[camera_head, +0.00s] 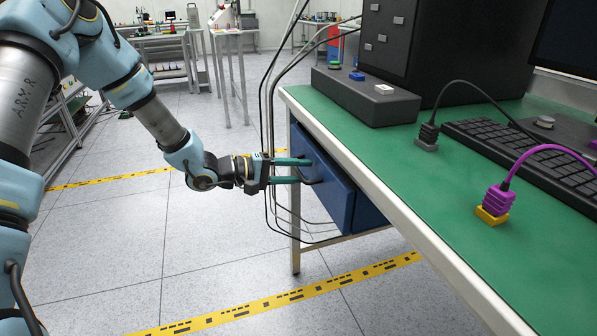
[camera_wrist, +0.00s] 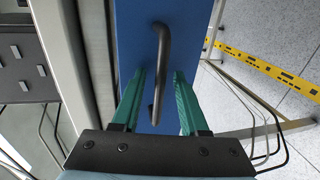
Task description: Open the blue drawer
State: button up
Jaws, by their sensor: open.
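The blue drawer (camera_head: 322,185) hangs under the green-topped table, and its front faces my arm. Its dark curved handle (camera_head: 312,172) sticks out from the front. My gripper (camera_head: 308,171) is at the handle, with its two green fingers open, one above the other. In the wrist view the blue drawer front (camera_wrist: 183,40) fills the middle. The dark handle (camera_wrist: 163,62) runs between the two green fingers (camera_wrist: 160,88), with a gap visible on the sides. I cannot tell whether either finger touches it. The drawer appears closed, flush beneath the tabletop.
The green tabletop (camera_head: 400,165) with a pale edge lies just above the drawer. It carries a dark button box (camera_head: 365,98), a keyboard (camera_head: 530,150), and a purple plug (camera_head: 497,198). Loose cables hang beside the gripper. A table leg (camera_head: 295,240) stands below.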

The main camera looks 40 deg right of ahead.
jog(key=shift+c, duration=0.3)
grip_shut()
dwell(1.1)
